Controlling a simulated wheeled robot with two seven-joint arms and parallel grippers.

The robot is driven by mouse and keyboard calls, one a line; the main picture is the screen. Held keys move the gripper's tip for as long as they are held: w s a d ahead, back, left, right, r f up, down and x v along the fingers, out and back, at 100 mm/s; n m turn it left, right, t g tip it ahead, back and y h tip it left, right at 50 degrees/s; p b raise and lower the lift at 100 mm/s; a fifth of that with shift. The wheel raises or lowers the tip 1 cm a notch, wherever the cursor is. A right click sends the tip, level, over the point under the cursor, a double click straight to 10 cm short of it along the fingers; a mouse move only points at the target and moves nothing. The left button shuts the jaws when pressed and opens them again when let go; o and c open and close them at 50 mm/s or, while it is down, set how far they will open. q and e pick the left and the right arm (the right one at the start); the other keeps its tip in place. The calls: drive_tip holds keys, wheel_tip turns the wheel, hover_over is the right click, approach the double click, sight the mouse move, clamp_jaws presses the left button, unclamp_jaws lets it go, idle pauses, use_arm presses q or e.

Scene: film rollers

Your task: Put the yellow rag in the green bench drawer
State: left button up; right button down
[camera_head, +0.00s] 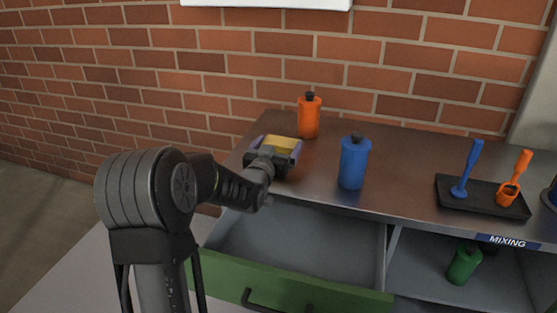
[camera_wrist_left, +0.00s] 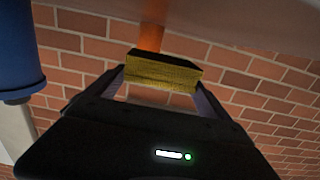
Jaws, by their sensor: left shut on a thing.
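The yellow rag (camera_head: 281,144) is a folded block between the fingers of my left gripper (camera_head: 277,146), over the left part of the bench top. In the left wrist view the rag (camera_wrist_left: 162,72) is between both fingertips of the left gripper (camera_wrist_left: 160,80), which is shut on it. I cannot tell whether the rag touches the bench top. The green bench drawer (camera_head: 290,283) is pulled open below the bench top, and the part of its inside that shows looks empty. My left arm hides its left part. My right gripper is not in view.
An orange bottle (camera_head: 309,118) stands behind the rag and a blue bottle (camera_head: 353,163) to its right. A black tray (camera_head: 480,203) with blue and orange utensils sits farther right. A green bottle (camera_head: 463,265) is in the open compartment beside the drawer. A brick wall (camera_head: 420,60) closes the back.

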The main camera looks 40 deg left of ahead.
sight(270, 186)
use_arm(q)
drive_tip(key=shift+f+b, duration=0.5)
drive_tip(key=shift+f, duration=1.75)
drive_tip(key=shift+f, duration=0.1)
drive_tip(key=shift+f+b, duration=0.2)
drive_tip(key=shift+b, duration=0.2)
drive_tip(key=o, duration=1)
drive_tip(key=shift+r, duration=0.1)
drive_tip(key=shift+o, duration=0.2)
drive_tip(key=shift+r+p, duration=0.15)
drive_tip(key=shift+p, duration=0.5)
drive_tip(key=shift+s+d+f, duration=0.15)
drive_tip(key=shift+s+f, duration=0.05)
drive_tip(key=shift+s, duration=0.15)
drive_tip(key=v, duration=0.7)
drive_tip(key=shift+f, duration=0.1)
